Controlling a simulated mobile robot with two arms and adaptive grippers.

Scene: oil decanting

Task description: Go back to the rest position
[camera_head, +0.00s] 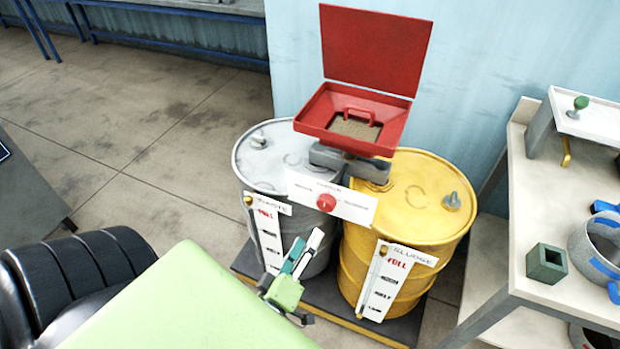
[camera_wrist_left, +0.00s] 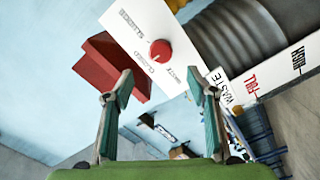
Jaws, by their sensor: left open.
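My left gripper (camera_head: 304,246) is open and empty in front of the grey waste drum (camera_head: 322,255) in the head view. In the left wrist view its two teal fingers (camera_wrist_left: 160,82) stand apart with nothing between them. The white selector plate with a red knob (camera_head: 326,202) is above the gripper in the head view, and the knob (camera_wrist_left: 160,50) also shows beyond the fingers in the left wrist view. The fingers look clear of the knob. My right gripper is in neither view.
The yellow sludge drum (camera_head: 416,200) stands to the right of the grey drum. A red funnel box (camera_head: 318,104) with its lid raised sits above both. A shelf (camera_head: 519,215) with a green square cup (camera_head: 546,263) and a pot (camera_head: 598,250) is at the right. Open floor lies left.

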